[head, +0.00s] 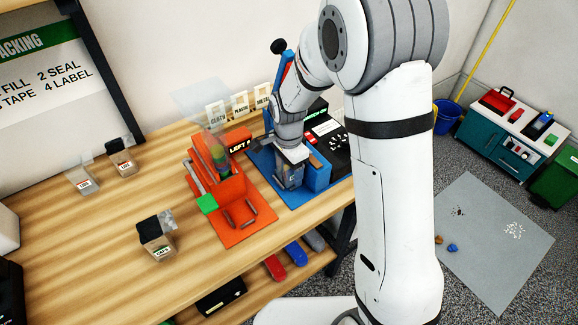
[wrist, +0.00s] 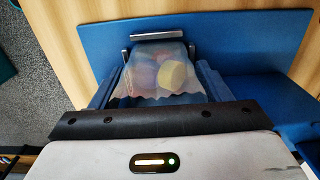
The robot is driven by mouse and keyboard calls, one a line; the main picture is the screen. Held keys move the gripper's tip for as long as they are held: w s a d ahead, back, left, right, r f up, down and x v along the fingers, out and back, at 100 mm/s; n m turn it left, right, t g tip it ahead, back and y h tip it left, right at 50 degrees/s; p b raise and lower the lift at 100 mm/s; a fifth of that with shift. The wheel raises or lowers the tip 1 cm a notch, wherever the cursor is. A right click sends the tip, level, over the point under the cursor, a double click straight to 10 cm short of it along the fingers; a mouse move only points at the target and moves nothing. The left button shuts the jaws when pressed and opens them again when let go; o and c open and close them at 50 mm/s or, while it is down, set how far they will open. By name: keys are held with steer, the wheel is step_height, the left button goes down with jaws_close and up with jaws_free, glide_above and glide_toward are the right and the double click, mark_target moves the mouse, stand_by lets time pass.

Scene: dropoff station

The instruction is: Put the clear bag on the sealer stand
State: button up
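The clear bag (wrist: 158,88) shows in the wrist view, a see-through pouch with a jagged top edge and several rounded pieces in pink, purple and pale yellow inside. My gripper (wrist: 158,57) has its dark fingers close against both sides of the bag; it looks shut on it. In the head view my gripper (head: 288,172) points down at the blue sealer stand (head: 318,176), which also shows in the wrist view (wrist: 265,38). The bag is over the stand; I cannot tell if it rests on it. My gripper hides the bag in the head view.
An orange stand (head: 255,215) with coloured pieces is just left of the sealer stand. A blue lever (head: 284,68) rises behind my wrist. A dark panel (head: 332,140) lies to the right. Small labelled bags stand at the left, one (head: 157,238) nearer the front. The left table front is clear.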

steer(key=shift+o, duration=0.7)
steer(key=shift+r, duration=0.1)
steer(key=shift+r, duration=0.2)
step_height(320, 180, up, 12)
steer(key=shift+f, duration=0.1)
steer(key=s+d+r+n+t, duration=0.1)
steer(key=s+d+r+n, duration=0.1)
steer(key=s+d+n, duration=0.3)
steer(key=s+d+r+n+t, duration=0.2)
steer(key=s+d+n, duration=0.4)
steer(key=s, duration=0.8)
steer(key=d+r, duration=0.1)
steer(key=d, duration=0.2)
steer(key=shift+s+d+r, duration=0.25)
steer(key=shift+d+r, duration=0.1)
